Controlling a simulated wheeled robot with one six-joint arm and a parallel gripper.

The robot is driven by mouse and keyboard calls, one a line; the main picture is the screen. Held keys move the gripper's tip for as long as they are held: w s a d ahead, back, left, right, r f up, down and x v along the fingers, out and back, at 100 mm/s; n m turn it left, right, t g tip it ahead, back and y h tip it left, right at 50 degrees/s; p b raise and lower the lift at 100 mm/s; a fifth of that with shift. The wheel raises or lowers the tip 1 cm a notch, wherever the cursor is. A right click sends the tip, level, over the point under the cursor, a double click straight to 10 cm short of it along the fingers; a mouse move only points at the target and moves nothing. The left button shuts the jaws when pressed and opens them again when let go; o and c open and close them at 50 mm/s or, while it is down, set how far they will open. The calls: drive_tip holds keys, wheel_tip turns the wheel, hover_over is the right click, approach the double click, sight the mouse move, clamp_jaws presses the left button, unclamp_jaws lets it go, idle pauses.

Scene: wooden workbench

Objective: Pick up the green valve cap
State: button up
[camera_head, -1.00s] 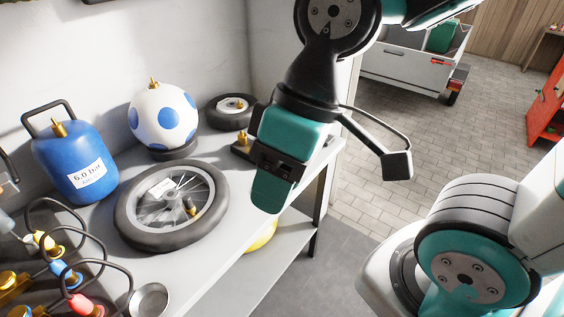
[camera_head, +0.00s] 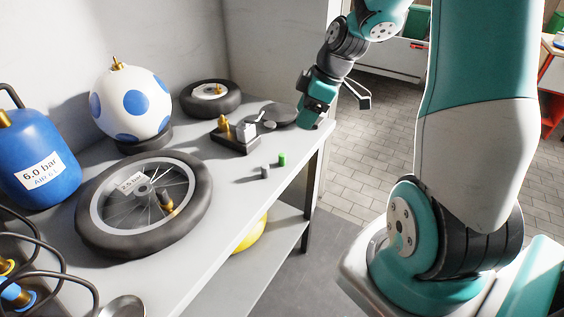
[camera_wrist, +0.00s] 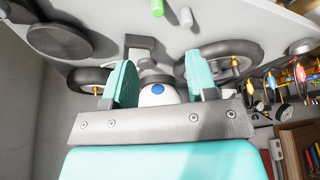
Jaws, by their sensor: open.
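The green valve cap (camera_head: 282,159) is a small green cylinder on the grey workbench top, near its right edge. A grey cap (camera_head: 265,171) stands beside it, apart from it. The wrist view also shows the green cap (camera_wrist: 157,8) at its top edge, with the grey cap (camera_wrist: 186,17) to its right. My gripper (camera_head: 309,118) is at the far right corner of the bench, beyond the green cap and apart from it. In the wrist view its two teal fingers (camera_wrist: 161,84) are spread with nothing held between them.
A dark round disc (camera_head: 281,115) and a small block with a brass fitting (camera_head: 234,137) lie near my gripper. A spoked wheel (camera_head: 205,190), a small tyre (camera_head: 236,100), a spotted ball (camera_head: 131,103) and a blue tank (camera_head: 38,165) fill the left. Bench around the caps is clear.

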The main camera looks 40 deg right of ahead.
hover_over(283, 154)
drive_tip(key=s, duration=0.2)
drive_tip(key=f, duration=0.5)
drive_tip(key=d+f, duration=0.1)
drive_tip(key=f, duration=0.2)
drive_tip(key=shift+w+p+x, duration=0.2)
drive_tip(key=shift+p+x, duration=0.15)
drive_tip(key=shift+x, duration=2.55)
drive_tip(key=shift+d, duration=0.15)
drive_tip(key=c, duration=0.9)
